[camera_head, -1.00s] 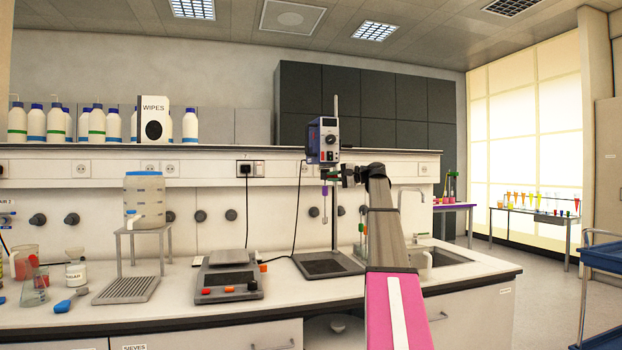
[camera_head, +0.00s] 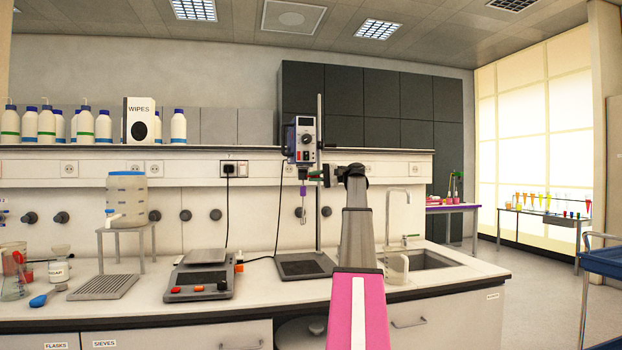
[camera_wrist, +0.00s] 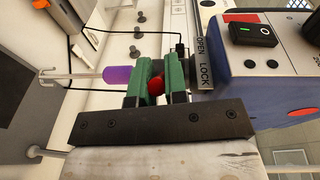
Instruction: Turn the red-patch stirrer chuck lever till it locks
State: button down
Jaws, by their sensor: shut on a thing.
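The stirrer (camera_head: 302,138) is a blue and grey head on an upright rod above a dark base plate. In the wrist view its blue housing (camera_wrist: 219,95) carries a red patch (camera_wrist: 240,17) and a plate marked OPEN and LOCK (camera_wrist: 203,62). The chuck lever's red knob (camera_wrist: 156,87) sits between the green fingers. My gripper (camera_wrist: 156,76) is shut on the lever, just under the stirrer head; it also shows in the head view (camera_head: 325,176). A purple piece (camera_wrist: 118,75) on the shaft lies beside the fingers. Most of the lever is hidden.
A hotplate (camera_head: 203,276) stands left of the stirrer's base plate (camera_head: 303,266). A sink (camera_head: 425,260) with a tap and a clear beaker (camera_head: 396,268) are to the right. A shelf ledge (camera_head: 230,149) runs behind the stirrer. A black cable hangs on the wall.

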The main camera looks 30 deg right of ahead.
jog(key=c, duration=1.1)
grip_release()
jog(key=shift+c, duration=0.2)
jog(key=v, duration=1)
jog(key=shift+d, duration=0.35)
jog(key=shift+s, duration=0.25)
